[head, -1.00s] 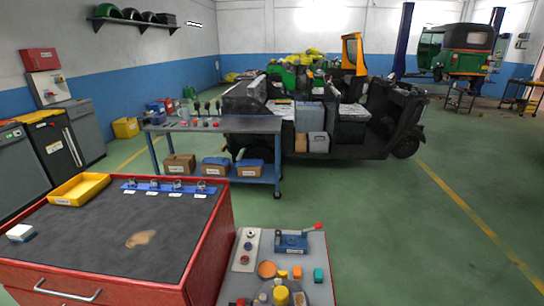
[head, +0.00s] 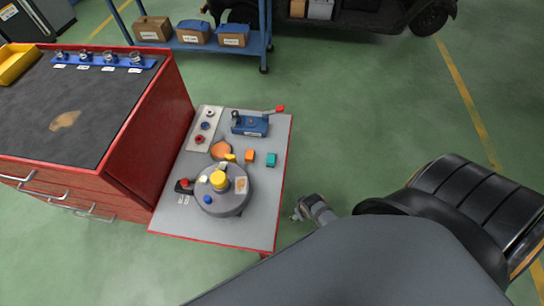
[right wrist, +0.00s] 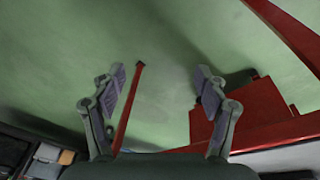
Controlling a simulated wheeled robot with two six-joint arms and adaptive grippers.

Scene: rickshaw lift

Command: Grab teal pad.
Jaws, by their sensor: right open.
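The teal pad (head: 271,160) is a small block near the right edge of a grey-topped stand (head: 217,236) in the head view. It lies just right of an orange block (head: 249,155). My right gripper (head: 297,214) is at the end of my arm, to the right of the stand's edge and below the pad in the picture, apart from it. In the right wrist view my right gripper (right wrist: 162,72) is open and empty, with green floor and red framework beyond its fingers. The pad cannot be made out there. My left gripper is not in view.
A round grey fixture (head: 217,203) with a yellow knob stands left of the pad. A blue clamp (head: 250,125) with a red-tipped lever stands behind it. A red cabinet (head: 150,130) is on the left. Open green floor lies to the right.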

